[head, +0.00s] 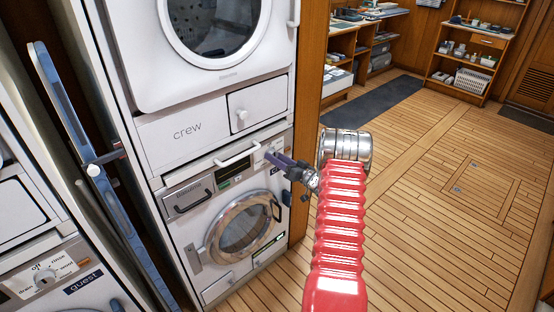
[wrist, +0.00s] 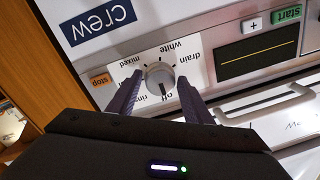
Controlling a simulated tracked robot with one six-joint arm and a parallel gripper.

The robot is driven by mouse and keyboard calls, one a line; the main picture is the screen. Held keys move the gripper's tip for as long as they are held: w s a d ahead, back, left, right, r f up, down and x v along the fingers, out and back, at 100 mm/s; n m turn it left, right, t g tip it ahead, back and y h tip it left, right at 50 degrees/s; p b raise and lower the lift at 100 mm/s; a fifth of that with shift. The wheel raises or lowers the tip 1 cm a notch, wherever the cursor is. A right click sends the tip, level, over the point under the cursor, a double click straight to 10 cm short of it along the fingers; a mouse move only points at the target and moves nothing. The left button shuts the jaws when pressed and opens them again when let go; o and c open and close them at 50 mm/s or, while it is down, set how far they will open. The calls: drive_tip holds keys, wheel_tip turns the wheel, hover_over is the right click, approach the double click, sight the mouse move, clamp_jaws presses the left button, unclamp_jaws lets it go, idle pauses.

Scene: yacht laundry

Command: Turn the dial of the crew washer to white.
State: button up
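The crew washer (head: 181,232) is the lower white machine of the stack in the head view. Its dial (wrist: 160,78) shows in the wrist view, where the panel appears upside down. The dial is a round grey knob on a white plate lettered white, mixed, drain, off and a partly hidden word beginning "rin". Its dark mark appears to point at off. My gripper (head: 272,155) is at the washer's panel in the head view and hides the dial there. In the wrist view my gripper (wrist: 160,84) is open, one finger on each side of the dial, with apparent gaps.
An orange stop button (wrist: 100,80), a green start button (wrist: 287,14) and a dark display (wrist: 258,54) are near the dial. A white handle (head: 237,155) juts out left of my gripper. A guest machine (head: 45,277) stands at left. The wooden floor (head: 430,190) is clear.

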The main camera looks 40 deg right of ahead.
drive_tip(key=c, duration=0.8)
drive_tip(key=shift+o, duration=0.2)
